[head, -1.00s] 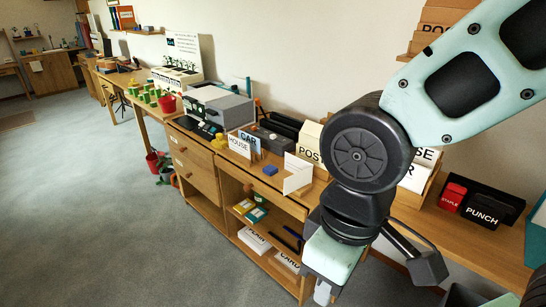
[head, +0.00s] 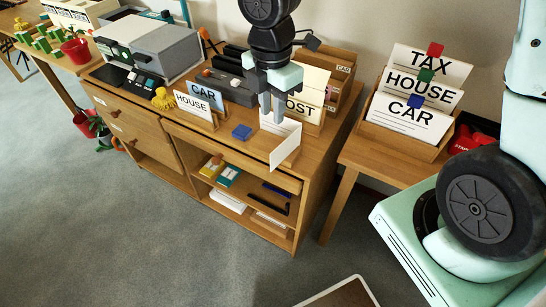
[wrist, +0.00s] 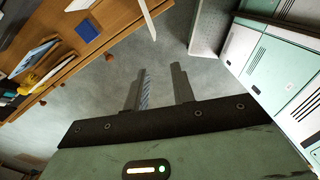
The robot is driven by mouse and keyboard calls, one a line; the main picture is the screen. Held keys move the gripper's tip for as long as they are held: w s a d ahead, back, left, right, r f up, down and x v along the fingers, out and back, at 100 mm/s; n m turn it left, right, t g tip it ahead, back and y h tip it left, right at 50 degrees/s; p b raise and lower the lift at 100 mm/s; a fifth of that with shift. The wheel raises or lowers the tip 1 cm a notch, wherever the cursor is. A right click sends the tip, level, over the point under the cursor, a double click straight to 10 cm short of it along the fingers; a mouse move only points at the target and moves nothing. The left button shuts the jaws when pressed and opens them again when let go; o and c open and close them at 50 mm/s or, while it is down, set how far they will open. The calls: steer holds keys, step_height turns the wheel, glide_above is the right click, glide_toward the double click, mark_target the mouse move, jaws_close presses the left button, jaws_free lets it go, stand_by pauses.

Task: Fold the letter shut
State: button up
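The letter (head: 286,147) is a white sheet folded part way, standing with its panels at an angle on the desk's front right corner. My gripper (head: 272,112) points down at the letter's top edge in the head view, its fingers overlapping the rear panel. I cannot tell whether they touch it. In the wrist view my gripper (wrist: 161,88) shows two grey fingers apart with nothing between them. A strip of the white letter (wrist: 148,20) shows at the top there, beyond the fingers.
A blue block (head: 241,132) lies left of the letter, beside the HOUSE card (head: 194,109) and CAR card (head: 205,94). A POST box (head: 304,105) stands close behind. A side table with a card rack (head: 401,140) is to the right. Open floor lies in front.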

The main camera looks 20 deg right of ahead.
mark_target(273, 152)
steer(key=shift+n, duration=0.7)
steer(key=f+b, duration=0.1)
steer(key=f, duration=0.5)
steer(key=w+f+b, duration=0.1)
steer(key=f, duration=0.5)
steer(key=d+f+b, duration=0.1)
steer(key=f, duration=0.5)
steer(key=shift+w+f+b, duration=0.1)
steer(key=shift+w+b, duration=0.15)
steer(key=shift+b, duration=0.05)
jaws_close()
